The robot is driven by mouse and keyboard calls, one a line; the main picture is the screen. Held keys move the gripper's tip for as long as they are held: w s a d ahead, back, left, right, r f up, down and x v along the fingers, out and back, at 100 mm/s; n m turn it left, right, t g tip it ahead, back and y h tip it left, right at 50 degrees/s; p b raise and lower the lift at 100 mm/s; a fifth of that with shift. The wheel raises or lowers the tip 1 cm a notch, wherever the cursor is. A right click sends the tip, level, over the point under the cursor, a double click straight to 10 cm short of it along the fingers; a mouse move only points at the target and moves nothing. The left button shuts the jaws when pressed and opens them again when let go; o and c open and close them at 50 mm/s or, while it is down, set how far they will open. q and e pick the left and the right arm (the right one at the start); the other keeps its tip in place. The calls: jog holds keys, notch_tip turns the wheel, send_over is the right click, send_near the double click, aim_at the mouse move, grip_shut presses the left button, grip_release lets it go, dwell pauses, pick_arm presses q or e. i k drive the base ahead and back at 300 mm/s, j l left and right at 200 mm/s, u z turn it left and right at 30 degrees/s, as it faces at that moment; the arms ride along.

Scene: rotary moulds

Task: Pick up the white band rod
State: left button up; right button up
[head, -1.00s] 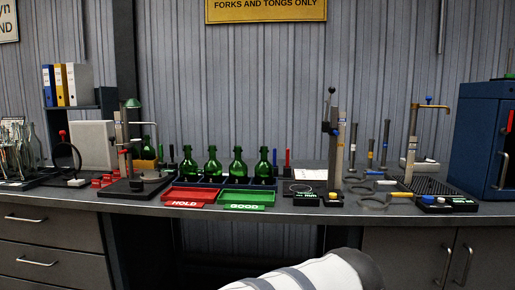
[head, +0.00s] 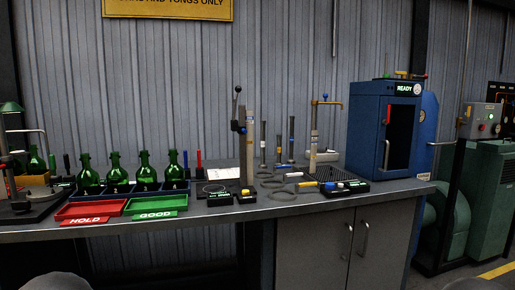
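Several slim dark upright rods stand near the back of the bench, right of centre in the head view. The left one (head: 263,142) has a pale mark low down that may be a white band, but it is too small to be sure.
A lever post (head: 249,140) stands left of the rods and a tap-like post (head: 314,130) right. Grey rings and a yellow-handled tool (head: 308,184) lie in front. A blue cabinet (head: 372,130) stands at the bench's right end. Green bottles, a red tray (head: 88,210) and green tray (head: 156,205) are left.

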aim_at(262, 165)
jog(key=i+j+z, duration=0.25)
jog(key=i+j, duration=0.15)
jog(key=i, duration=0.15)
jog(key=i+j+z, duration=0.25)
jog(key=i+j, duration=0.25)
